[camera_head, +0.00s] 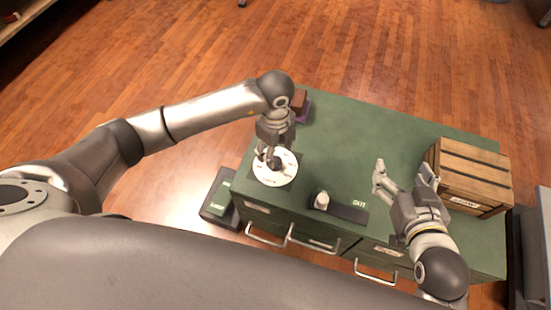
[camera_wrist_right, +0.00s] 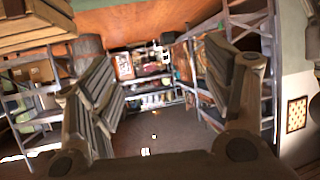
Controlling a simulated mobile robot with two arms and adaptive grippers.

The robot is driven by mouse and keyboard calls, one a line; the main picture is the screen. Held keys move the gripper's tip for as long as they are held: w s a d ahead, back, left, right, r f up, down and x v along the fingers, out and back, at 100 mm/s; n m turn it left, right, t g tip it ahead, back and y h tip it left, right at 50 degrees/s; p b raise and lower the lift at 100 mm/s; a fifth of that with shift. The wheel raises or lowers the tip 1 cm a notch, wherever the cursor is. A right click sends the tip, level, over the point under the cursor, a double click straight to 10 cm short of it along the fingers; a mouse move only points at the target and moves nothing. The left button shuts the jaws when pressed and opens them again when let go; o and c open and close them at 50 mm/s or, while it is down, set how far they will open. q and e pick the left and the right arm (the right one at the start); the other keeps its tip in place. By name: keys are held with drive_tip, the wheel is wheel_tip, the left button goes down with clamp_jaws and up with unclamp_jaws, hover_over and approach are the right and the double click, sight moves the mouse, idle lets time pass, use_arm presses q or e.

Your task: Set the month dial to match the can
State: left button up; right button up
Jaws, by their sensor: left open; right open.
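The month dial (camera_head: 272,174) is a round white disc with a dark knob at its middle, near the left end of the green cabinet top. My left gripper (camera_head: 271,158) is right over the dial with its open fingers down around the knob; whether they touch it I cannot tell. The dial's markings are too small to read. A small whitish can (camera_head: 322,199) stands on a dark plate printed with pale characters, right of the dial. My right gripper (camera_head: 405,174) is open and empty above the cabinet top, between the can and a crate. Its fingers also show in the right wrist view (camera_wrist_right: 165,100).
A slatted wooden crate (camera_head: 470,172) stands at the right of the green cabinet top (camera_head: 350,140), close to my right gripper. A brown and purple object (camera_head: 301,103) sits at the far left corner. The cabinet's back middle is clear. A dark tray (camera_head: 217,200) lies left of the cabinet.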

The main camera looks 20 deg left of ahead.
sight(275, 158)
use_arm(q)
wheel_tip(275, 158, down, 5)
drive_tip(key=shift+r+b, duration=0.15)
drive_tip(key=shift+b, duration=0.45)
drive_tip(key=shift+f, duration=0.35)
use_arm(e)
wheel_tip(275, 158, up, 7)
drive_tip(key=w+a+t+y, duration=0.1)
drive_tip(key=w+t, duration=0.1)
drive_tip(key=t, duration=0.2)
drive_tip(key=shift+w+a+r+t, duration=0.2)
drive_tip(key=shift+w+a+t, duration=0.1)
drive_tip(key=shift+a, duration=0.05)
use_arm(q)
drive_tip(key=shift+c, duration=0.2)
drive_tip(key=c, duration=1)
